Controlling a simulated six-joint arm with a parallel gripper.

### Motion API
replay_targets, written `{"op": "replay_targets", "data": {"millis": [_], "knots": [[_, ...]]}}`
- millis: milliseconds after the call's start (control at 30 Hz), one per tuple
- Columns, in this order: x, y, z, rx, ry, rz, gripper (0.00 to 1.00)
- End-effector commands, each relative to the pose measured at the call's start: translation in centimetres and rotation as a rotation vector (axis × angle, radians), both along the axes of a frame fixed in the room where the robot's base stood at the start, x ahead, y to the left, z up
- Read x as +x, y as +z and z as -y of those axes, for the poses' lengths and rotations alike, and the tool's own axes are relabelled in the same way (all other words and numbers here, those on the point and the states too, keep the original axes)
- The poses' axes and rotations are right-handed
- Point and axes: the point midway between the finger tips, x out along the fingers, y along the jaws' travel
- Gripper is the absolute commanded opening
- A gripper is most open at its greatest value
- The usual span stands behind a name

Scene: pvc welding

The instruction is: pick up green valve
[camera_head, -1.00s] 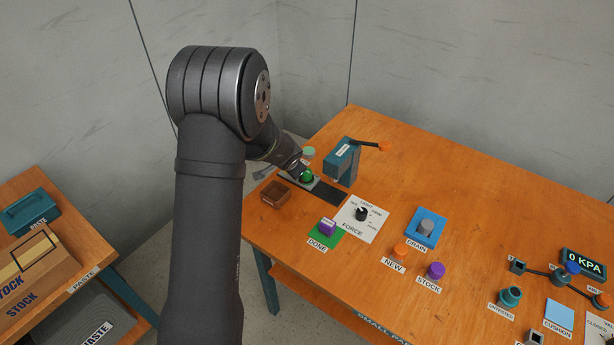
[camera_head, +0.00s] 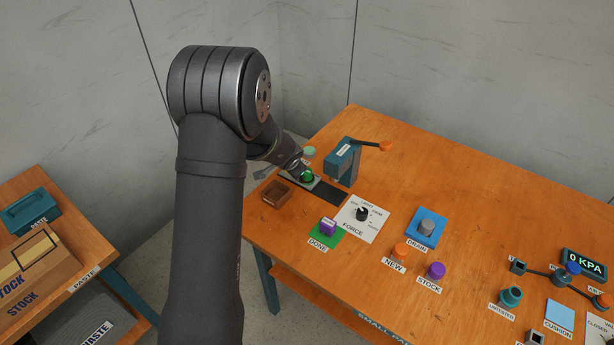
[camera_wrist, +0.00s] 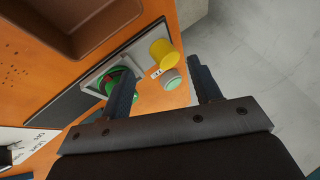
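The green valve (camera_head: 307,177) is at the back left of the table in the head view, on a light plate, just beside the end of my arm. In the wrist view the green valve (camera_wrist: 110,82) has some red on it and is partly hidden by my left finger. My gripper (camera_wrist: 162,66) is open in the wrist view, its fingers well apart, with nothing held between them. The left finger overlaps the valve in the picture; I cannot tell whether they touch. In the head view my fingers are mostly hidden.
A yellow cylinder (camera_wrist: 164,52) and a pale green button (camera_wrist: 171,80) stand close to the valve. A brown tray (camera_head: 276,193) lies to its left. A teal device (camera_head: 343,160) with an orange-tipped lever stands at its right. A black strip (camera_head: 328,194) runs in front.

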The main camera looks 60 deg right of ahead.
Motion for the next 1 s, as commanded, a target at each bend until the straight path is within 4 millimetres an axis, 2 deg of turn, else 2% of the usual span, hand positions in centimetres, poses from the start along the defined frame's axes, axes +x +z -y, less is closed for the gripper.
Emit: {"op": "replay_targets", "data": {"millis": [267, 467, 600, 700, 767, 1000], "knots": [[0.1, 0.1, 0.1, 0.000, 0.007, -0.001, 0.57], [1.4, 1.6, 0.7, 0.017, 0.142, -0.030, 0.57], [2.4, 4.0, 1.3, 0.049, 0.358, -0.108, 0.57], [2.1, 6.1, 1.7, 0.082, 0.520, -0.196, 0.57], [1.4, 7.4, 1.9, 0.107, 0.607, -0.258, 0.57], [-2.7, 12.6, 2.7, 0.227, 0.839, -0.494, 0.57]]}}
